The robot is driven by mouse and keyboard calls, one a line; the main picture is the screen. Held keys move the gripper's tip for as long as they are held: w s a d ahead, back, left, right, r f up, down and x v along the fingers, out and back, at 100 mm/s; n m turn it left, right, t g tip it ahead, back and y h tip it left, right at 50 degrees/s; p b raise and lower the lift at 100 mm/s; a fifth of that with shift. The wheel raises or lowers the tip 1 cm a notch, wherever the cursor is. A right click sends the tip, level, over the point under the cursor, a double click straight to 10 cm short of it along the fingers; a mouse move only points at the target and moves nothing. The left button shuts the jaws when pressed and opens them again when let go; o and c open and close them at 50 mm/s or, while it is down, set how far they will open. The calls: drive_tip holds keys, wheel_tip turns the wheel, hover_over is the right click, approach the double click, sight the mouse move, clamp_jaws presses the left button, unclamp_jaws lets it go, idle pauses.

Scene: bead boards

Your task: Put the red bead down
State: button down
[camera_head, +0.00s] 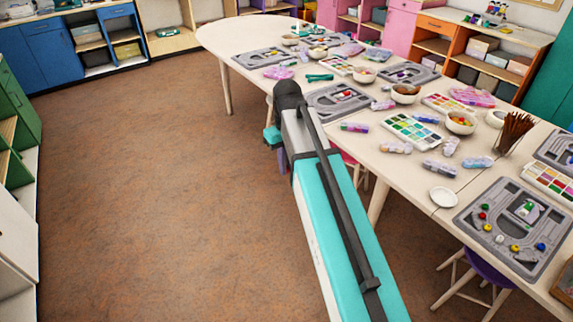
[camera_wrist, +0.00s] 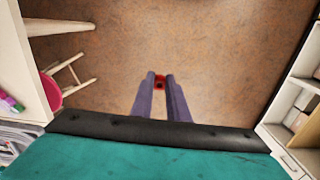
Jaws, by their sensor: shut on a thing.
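A red bead (camera_wrist: 160,82) sits between the fingertips of my gripper (camera_wrist: 160,76) in the wrist view. The two fingers are closed on it. The gripper points down over the brown floor, beside the table and clear of it. In the head view my gripper (camera_head: 283,158) is mostly hidden behind my arm, and the held bead cannot be seen there. A grey bead board (camera_head: 470,222) with several coloured beads lies on the near right part of the table. A red bead (camera_head: 482,215) also shows at that board's left side.
The long table (camera_head: 405,180) holds more bead boards (camera_head: 338,100), paint sets (camera_head: 411,131), bowls (camera_head: 461,122), tubes (camera_head: 439,168) and a white dish (camera_head: 443,197). Stools (camera_head: 480,270) stand under it. Shelves line the walls. The brown floor (camera_head: 150,180) at left is clear.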

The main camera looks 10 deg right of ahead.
drive_tip(key=shift+n, duration=1)
drive_tip(key=shift+a, duration=0.1)
